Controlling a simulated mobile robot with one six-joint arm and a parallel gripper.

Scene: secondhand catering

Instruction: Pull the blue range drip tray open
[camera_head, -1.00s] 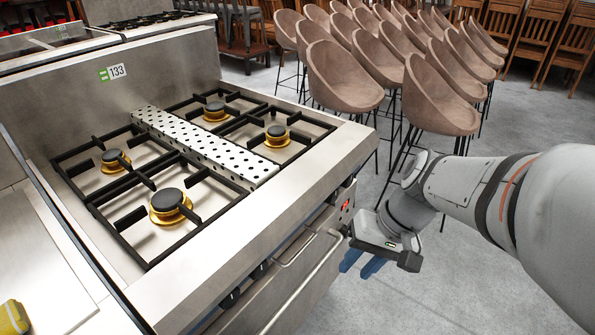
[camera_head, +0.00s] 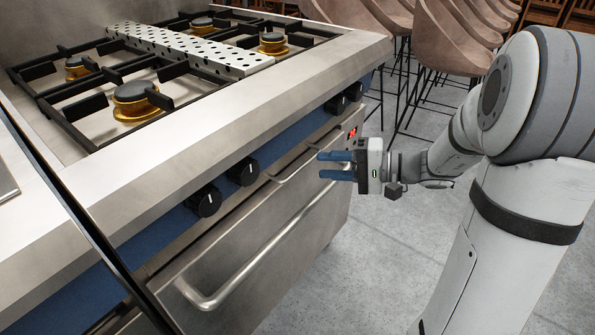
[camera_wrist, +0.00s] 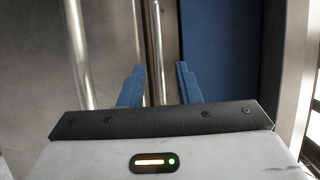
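The range (camera_head: 235,120) has a blue control panel (camera_head: 290,135) with black knobs. Below the panel is a slim steel drawer front with a thin bar handle (camera_head: 285,172), which I take to be the drip tray; it looks closed. In the wrist view the thin bar handle (camera_wrist: 157,45) runs up the picture, between the lines of my two blue fingers. My gripper (camera_head: 322,165) is open and level, with its fingers pointing at the range front. The fingers are apart and nothing is held. I cannot tell the exact gap between fingertips and handle.
The thicker oven door handle (camera_head: 255,255) sits lower on the range, and in the wrist view it (camera_wrist: 77,45) is left of my fingers. Knobs (camera_head: 205,200) stick out above. Bar stools (camera_head: 450,40) stand behind. The grey floor (camera_head: 350,275) before the range is clear.

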